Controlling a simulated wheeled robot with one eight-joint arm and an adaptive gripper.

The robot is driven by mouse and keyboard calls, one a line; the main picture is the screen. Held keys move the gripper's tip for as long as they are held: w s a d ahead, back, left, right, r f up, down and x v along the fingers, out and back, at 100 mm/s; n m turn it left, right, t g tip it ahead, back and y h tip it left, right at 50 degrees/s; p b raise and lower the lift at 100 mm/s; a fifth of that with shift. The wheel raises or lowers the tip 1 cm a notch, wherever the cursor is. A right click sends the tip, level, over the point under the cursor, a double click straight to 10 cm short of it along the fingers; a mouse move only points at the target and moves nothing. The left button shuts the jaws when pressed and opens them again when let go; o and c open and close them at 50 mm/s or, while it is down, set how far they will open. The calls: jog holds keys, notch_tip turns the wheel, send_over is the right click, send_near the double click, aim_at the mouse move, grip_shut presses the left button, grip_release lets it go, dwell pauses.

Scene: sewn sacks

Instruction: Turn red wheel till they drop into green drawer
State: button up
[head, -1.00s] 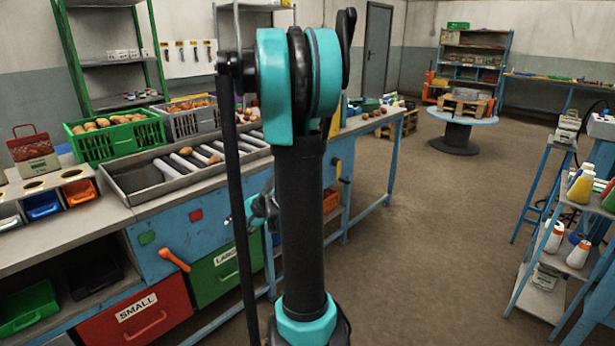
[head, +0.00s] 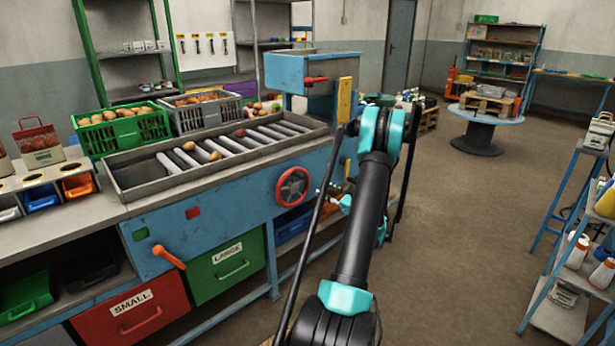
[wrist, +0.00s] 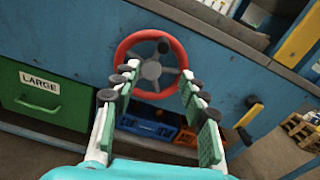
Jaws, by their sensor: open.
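The red wheel (head: 292,187) with grey spokes is on the front of the blue sorting machine. In the wrist view the red wheel (wrist: 126,46) is straight ahead, between and beyond the fingertips. My gripper (wrist: 160,88) is open and empty, its fingers on either side of the wheel's lower part; I cannot tell whether they touch it. The green drawer (head: 228,266), labelled LARGE, is shut below the machine and left of the wheel; it also shows in the wrist view (wrist: 32,104). Several potatoes, one of them a brown potato (head: 188,146), lie on the grey roller bed (head: 172,163).
A red drawer (head: 131,309) labelled SMALL is left of the green one. An orange lever (head: 170,257) sticks out above it. Crates of potatoes, one a green crate (head: 121,134), stand behind the rollers. The floor (head: 450,230) to the right is clear.

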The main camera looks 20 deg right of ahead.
aim_at(305, 178)
jog(key=x, duration=1.7)
jog(key=shift+w+d, duration=0.15)
jog(key=shift+d, duration=0.1)
grip_shut()
